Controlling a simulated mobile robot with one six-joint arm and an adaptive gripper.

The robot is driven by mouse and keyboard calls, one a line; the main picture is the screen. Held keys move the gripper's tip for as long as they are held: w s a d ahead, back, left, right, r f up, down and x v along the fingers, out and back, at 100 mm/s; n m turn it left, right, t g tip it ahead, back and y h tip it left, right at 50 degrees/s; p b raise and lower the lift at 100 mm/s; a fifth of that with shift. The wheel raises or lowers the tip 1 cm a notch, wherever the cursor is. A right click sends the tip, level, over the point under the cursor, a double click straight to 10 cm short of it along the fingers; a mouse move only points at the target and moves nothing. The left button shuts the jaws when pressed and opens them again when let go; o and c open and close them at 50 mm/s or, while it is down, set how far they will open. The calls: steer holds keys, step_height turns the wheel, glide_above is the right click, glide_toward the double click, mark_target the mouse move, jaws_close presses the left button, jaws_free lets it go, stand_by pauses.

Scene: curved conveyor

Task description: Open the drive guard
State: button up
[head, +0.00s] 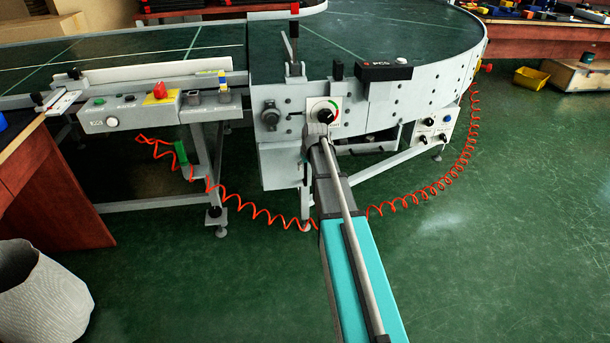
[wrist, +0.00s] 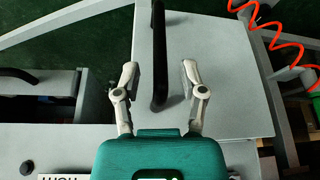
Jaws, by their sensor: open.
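The drive guard appears to be the light grey panel (wrist: 218,75) that fills the middle of the wrist view. A long black bar handle (wrist: 158,45) stands on its face. My gripper (wrist: 160,70) is open, with one finger on each side of the handle and a visible gap on both sides. I cannot tell how deep the fingers reach around it. In the head view, the grey guard front (head: 279,167) is below the curved conveyor and looks closed. My arm covers its right part, the handle and my gripper there.
A control box (head: 130,110) with a red button is at the left. An orange coiled hose (head: 262,215) hangs close below the guard. Green floor (head: 480,230) is clear at the right.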

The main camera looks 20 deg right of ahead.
steer(key=shift+b+x, duration=1)
steer(key=shift+x, duration=0.4)
jaws_close()
steer(key=shift+a, duration=0.1)
